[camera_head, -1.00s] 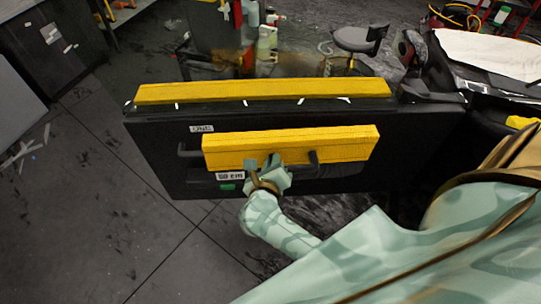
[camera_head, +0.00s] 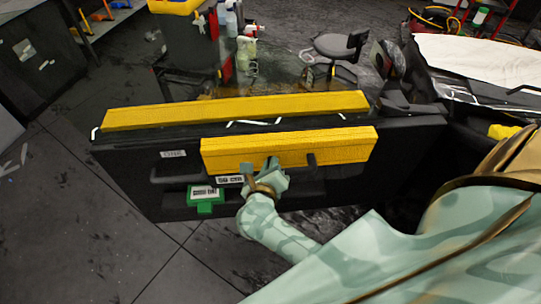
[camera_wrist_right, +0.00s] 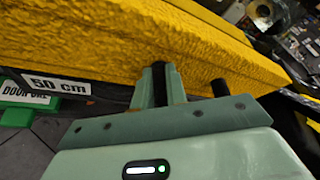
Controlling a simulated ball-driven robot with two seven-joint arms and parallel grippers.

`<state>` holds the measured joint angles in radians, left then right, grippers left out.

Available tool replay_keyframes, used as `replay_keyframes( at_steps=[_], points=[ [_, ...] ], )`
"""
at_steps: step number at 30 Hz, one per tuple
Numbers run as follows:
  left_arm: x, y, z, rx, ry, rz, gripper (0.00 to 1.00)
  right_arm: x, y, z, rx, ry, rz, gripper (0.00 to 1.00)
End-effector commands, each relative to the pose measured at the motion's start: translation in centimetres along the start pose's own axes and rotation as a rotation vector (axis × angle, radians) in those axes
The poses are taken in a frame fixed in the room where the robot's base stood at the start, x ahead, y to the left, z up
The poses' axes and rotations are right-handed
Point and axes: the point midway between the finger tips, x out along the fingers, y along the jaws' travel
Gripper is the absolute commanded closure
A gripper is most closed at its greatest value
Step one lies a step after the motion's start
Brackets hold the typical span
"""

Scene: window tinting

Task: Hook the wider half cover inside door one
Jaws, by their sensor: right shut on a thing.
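A yellow half cover (camera_head: 290,149) with a "50 cm" label (camera_head: 229,180) is in my right gripper (camera_head: 270,172). In the right wrist view, the gripper (camera_wrist_right: 160,85) is shut on a dark post of this cover (camera_wrist_right: 130,40); a second post (camera_wrist_right: 220,88) stands beside it. The cover is in front of the black door (camera_head: 125,160) labelled "ONE" (camera_head: 173,154). Its top edge is below a longer yellow strip (camera_head: 235,108) along the door's top. Whether the cover touches the door cannot be told. My left gripper is not in view.
A green piece with a white label (camera_head: 205,200) is low on the door, left of my gripper; it also shows in the right wrist view (camera_wrist_right: 18,115). Spray bottles (camera_head: 245,45) and a chair (camera_head: 340,46) are behind. Dark floor (camera_head: 70,220) is open at left.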

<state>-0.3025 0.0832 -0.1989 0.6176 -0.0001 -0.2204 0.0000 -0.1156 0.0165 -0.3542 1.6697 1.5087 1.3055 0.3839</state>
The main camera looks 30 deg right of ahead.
Motion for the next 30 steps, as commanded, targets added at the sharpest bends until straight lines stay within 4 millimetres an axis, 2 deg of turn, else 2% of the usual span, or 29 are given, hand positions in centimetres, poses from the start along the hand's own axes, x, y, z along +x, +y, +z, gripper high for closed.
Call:
replay_keyframes(
  at_steps=[21, 30],
  points=[
    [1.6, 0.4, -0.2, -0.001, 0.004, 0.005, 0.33, 5.7, 0.3, 2.0, -0.001, -0.001, -0.001, 1.0],
    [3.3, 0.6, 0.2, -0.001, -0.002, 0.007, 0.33, 6.3, 1.7, 0.4, -0.002, -0.001, 0.001, 1.0]
  ],
)
